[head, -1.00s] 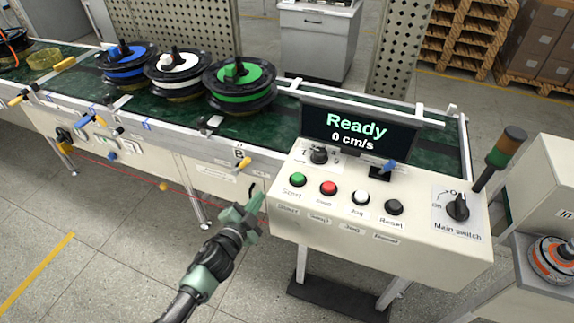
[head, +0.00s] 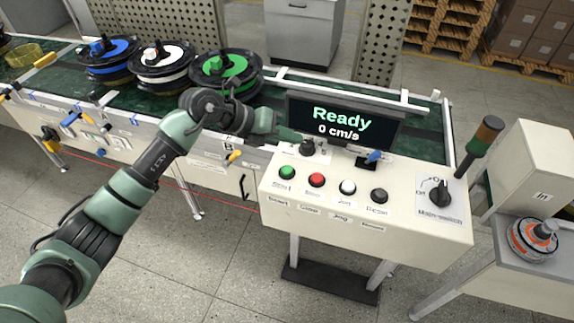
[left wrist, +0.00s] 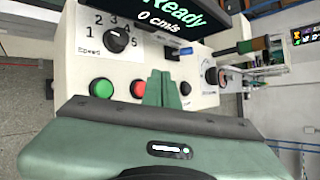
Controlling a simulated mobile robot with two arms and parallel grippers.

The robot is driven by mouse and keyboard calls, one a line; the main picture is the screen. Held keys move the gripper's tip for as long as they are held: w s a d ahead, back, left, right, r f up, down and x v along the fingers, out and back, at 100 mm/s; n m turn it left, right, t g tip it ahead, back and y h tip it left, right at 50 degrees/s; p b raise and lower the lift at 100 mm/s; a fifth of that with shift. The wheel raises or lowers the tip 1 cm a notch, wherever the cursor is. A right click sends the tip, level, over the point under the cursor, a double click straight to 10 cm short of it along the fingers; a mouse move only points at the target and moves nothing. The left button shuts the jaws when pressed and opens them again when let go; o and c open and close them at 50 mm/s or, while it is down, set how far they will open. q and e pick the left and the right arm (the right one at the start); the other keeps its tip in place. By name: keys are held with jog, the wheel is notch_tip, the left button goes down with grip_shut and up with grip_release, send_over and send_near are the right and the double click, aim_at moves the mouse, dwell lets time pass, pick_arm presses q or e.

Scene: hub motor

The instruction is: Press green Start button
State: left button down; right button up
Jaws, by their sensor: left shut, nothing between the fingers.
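The green Start button (head: 287,172) is at the left end of the button row on the control panel (head: 420,225). It also shows in the left wrist view (left wrist: 102,88), left of the red button (left wrist: 138,88). My left gripper (head: 296,138) is shut and empty. In the head view its tips appear beside the black speed knob (head: 307,148), above and behind the green button. In the left wrist view the shut fingers (left wrist: 162,88) appear between the red and white buttons, to the right of the green one. Their height over the panel is unclear. My right gripper is out of view.
The display (head: 342,121) reads Ready, 0 cm/s, and stands behind the buttons. A blue-tipped switch (head: 374,156), black button (head: 379,195), main switch (head: 440,192) and signal lamp (head: 484,140) lie to the right.

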aim_at(283, 170)
pick_arm(q)
jog(key=shift+w+a+y, duration=0.2)
jog(key=shift+a+y, duration=0.15)
jog(key=shift+a, duration=0.15)
jog(key=shift+w+a+y, duration=0.15)
jog(key=shift+a+y, duration=0.2)
jog(key=shift+a, duration=0.15)
jog(key=shift+f+b, duration=2.85)
jog(key=shift+f, duration=1.5)
jog(key=shift+d, duration=0.1)
jog(key=shift+f+b, duration=0.35)
jog(key=shift+f, duration=0.05)
jog(key=shift+f+b, duration=0.4)
jog(key=shift+f, duration=0.25)
jog(key=shift+r+p, duration=0.7)
jog(key=shift+r, duration=0.35)
